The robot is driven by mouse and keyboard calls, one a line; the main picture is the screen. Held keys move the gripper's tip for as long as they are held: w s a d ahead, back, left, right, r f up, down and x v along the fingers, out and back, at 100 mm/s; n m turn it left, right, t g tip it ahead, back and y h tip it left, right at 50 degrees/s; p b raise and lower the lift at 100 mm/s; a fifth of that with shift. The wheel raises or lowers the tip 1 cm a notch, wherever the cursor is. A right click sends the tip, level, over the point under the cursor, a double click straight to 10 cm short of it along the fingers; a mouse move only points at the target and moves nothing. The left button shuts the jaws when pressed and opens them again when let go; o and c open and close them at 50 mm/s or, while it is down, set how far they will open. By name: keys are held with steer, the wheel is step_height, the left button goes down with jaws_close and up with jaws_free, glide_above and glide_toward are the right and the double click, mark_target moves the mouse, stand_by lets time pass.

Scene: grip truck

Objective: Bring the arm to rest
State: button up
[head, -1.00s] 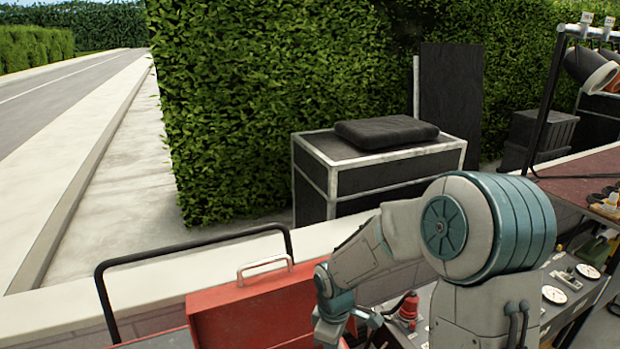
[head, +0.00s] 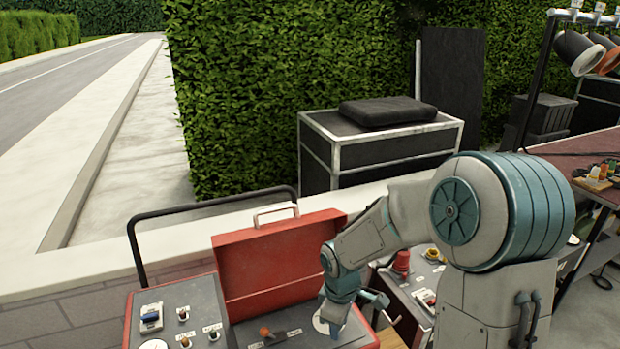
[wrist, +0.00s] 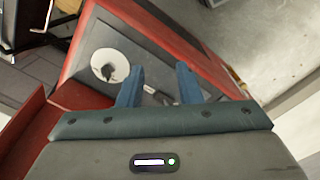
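My arm reaches from the right over an open red toolbox-like case with a raised lid (head: 280,262). My gripper (head: 355,310) points down above the case's grey panel, partly hidden by my own wrist in the head view. In the wrist view, my gripper (wrist: 158,84) has its two blue fingers spread apart. A small dark and pale part of the panel shows between and beyond them, and I see nothing held. A white round dial (wrist: 108,65) lies left of the fingers. Whether the fingers touch the panel I cannot tell.
A switch panel (head: 172,310) is at the lower left, with a black rail (head: 210,205) behind it. A red button (head: 401,262) is beside my forearm. A black case (head: 380,150) stands beyond the pale ledge. Lamps on a stand (head: 575,50) are at the right.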

steer(key=s+d+r+m+t, duration=0.1)
steer(key=s+d+r+m, duration=0.3)
steer(key=s+r+m, duration=0.2)
steer(key=s+d+r+m+t, duration=0.1)
steer(key=s+d+r+m, duration=0.3)
steer(key=s+r, duration=0.5)
steer(key=r+m, duration=0.1)
steer(key=m, duration=0.1)
steer(key=shift+s+d+m+t, duration=0.15)
steer(key=shift+s+m+t, duration=0.2)
steer(key=shift+m+t, duration=0.05)
